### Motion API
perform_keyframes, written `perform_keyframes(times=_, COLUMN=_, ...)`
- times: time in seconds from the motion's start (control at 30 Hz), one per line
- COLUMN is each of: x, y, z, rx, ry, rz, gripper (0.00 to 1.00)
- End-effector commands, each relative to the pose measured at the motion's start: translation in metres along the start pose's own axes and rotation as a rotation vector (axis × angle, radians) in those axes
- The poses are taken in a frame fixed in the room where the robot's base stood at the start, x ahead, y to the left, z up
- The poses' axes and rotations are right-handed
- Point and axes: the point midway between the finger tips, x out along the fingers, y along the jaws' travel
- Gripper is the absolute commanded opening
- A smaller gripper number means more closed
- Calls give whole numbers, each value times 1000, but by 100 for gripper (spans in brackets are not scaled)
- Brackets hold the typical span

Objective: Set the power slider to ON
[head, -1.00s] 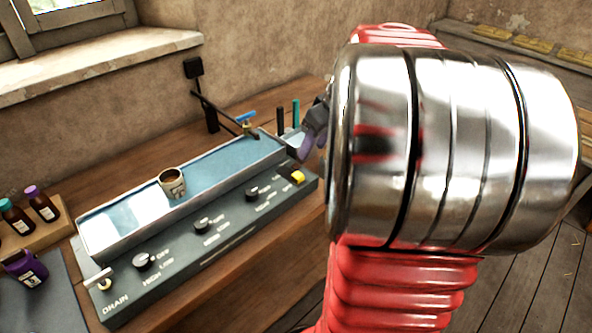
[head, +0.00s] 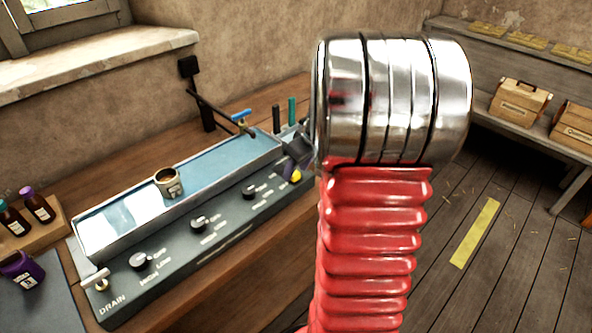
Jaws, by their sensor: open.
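The grey control panel (head: 190,240) runs along the front of the blue trough on the bench. A small yellow piece (head: 296,174) sits at its far right end. It looks like the power slider, but its label and setting cannot be read here. My gripper (head: 299,156) shows as dark grey fingers just above and beside the yellow piece, partly covering it. The fingers are open; contact with the piece cannot be told. My own wrist hides the rest of the gripper and the area right of the panel end.
A cup (head: 167,183) rests in the blue-lined trough (head: 225,157). A blue-handled tap (head: 241,117) is behind it. Bottles (head: 38,205) stand at left. The floor at right is clear.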

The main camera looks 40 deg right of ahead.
Motion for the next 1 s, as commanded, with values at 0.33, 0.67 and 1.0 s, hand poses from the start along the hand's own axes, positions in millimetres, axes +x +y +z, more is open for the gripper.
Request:
perform_keyframes(times=0.33, x=13, y=0, z=0, rx=-1, ry=0, rz=0, gripper=42)
perform_keyframes(times=0.67, x=13, y=0, z=0, rx=-1, ry=0, rz=0, gripper=27)
perform_keyframes(times=1.0, x=13, y=0, z=0, rx=-1, ry=1, rz=0, gripper=4)
